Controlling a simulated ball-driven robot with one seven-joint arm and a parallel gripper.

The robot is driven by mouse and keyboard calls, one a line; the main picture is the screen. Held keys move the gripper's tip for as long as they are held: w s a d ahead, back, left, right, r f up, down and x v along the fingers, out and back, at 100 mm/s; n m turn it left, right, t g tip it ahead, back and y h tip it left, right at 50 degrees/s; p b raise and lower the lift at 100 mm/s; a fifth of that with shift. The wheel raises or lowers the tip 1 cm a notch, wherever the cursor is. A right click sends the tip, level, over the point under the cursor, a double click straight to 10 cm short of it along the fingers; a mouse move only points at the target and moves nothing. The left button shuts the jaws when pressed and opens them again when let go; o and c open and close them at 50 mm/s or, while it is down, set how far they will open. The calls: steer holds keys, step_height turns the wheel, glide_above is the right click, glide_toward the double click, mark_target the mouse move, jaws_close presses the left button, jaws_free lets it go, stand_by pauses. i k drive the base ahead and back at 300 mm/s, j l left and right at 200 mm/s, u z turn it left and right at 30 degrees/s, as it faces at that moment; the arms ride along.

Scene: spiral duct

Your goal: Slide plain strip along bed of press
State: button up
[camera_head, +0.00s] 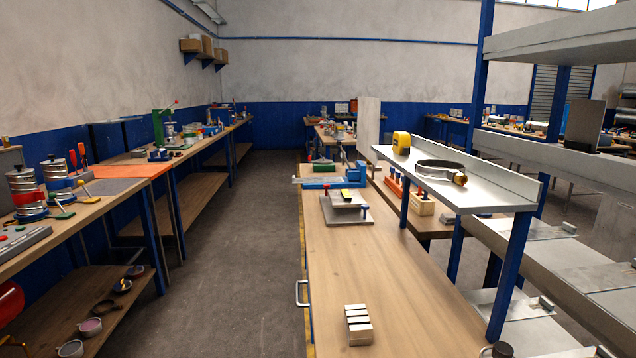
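I see a small stack of pale strips with dark gaps (358,325) near the front of the wooden bench (385,275); I cannot tell which strip is plain. Farther back on that bench is a flat grey plate fixture (345,212) with a dark blue post and a yellow-and-black piece on top. Behind it stands a blue clamp-like tool (333,182). A green upright lever tool (160,130) stands on the left bench. I cannot tell which of these is the press. My gripper is not in view.
A metal shelf (475,190) overhangs the bench's right side, holding a yellow tape measure (401,142) and a ring clamp (440,170). The aisle floor (235,260) between the benches is clear. A metal handle (300,293) sticks out from the bench's left side.

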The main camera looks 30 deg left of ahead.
mark_target(339, 179)
steer(key=i+j+u, duration=0.1)
steer(key=u, duration=1.45)
steer(key=i+u, duration=0.15)
steer(key=i, duration=3.5)
steer(key=i+z, duration=0.1)
steer(key=i, duration=0.45)
steer(key=i+j+z, duration=0.15)
steer(key=i, duration=0.35)
steer(key=i+j+z, duration=0.1)
steer(key=i, duration=0.45)
steer(key=j, duration=0.1)
